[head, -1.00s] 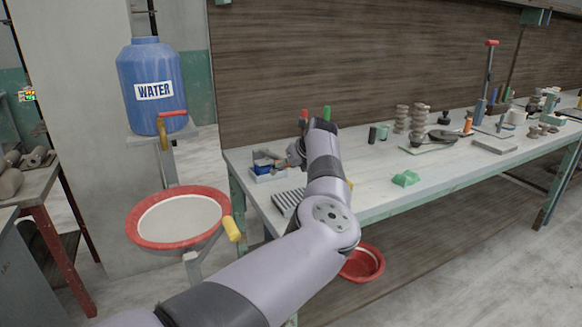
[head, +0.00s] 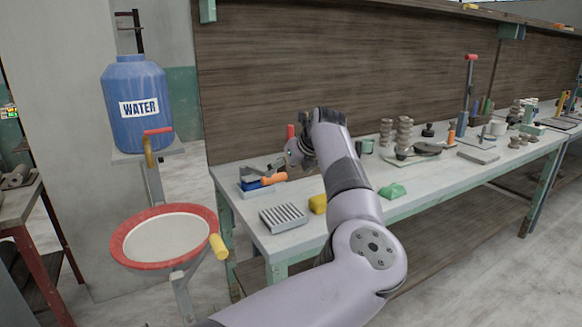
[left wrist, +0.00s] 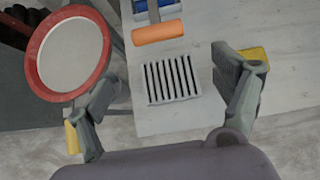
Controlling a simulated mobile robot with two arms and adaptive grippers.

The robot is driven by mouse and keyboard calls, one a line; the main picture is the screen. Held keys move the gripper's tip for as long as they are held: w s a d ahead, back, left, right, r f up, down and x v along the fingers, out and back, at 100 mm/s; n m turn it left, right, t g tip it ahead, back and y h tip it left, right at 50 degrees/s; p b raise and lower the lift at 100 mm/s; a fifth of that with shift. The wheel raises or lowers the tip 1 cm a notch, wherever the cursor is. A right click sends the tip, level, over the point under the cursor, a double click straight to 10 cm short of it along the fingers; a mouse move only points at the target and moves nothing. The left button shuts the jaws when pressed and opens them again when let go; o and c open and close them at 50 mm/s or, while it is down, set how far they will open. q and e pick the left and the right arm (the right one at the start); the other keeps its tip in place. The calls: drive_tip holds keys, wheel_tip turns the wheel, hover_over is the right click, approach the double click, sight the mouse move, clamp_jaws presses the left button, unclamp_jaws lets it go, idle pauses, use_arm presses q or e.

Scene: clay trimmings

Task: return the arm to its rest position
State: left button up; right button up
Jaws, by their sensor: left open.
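My left arm (head: 345,170) reaches in from the bottom of the head view. Its elbow is bent, and the forearm points up and away over the near end of the workbench. My left gripper (head: 300,151) is at its far end, partly hidden by the wrist. In the left wrist view the two fingers of this gripper (left wrist: 166,72) are spread wide, with nothing between them. They hang above the bench edge and a ridged grey block (left wrist: 172,80). My right gripper does not show.
The workbench (head: 245,220) holds an orange-handled tool (head: 274,179), a yellow block (head: 318,204), a green lump (head: 392,191) and clay pieces. A red-rimmed round basin (head: 165,212) and a blue water jug (head: 137,123) stand left. Floor at right is open.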

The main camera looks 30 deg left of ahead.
use_arm(q)
drive_tip(key=shift+s+d+r, duration=0.2)
drive_tip(key=shift+d+r, duration=0.25)
drive_tip(key=shift+r, duration=0.05)
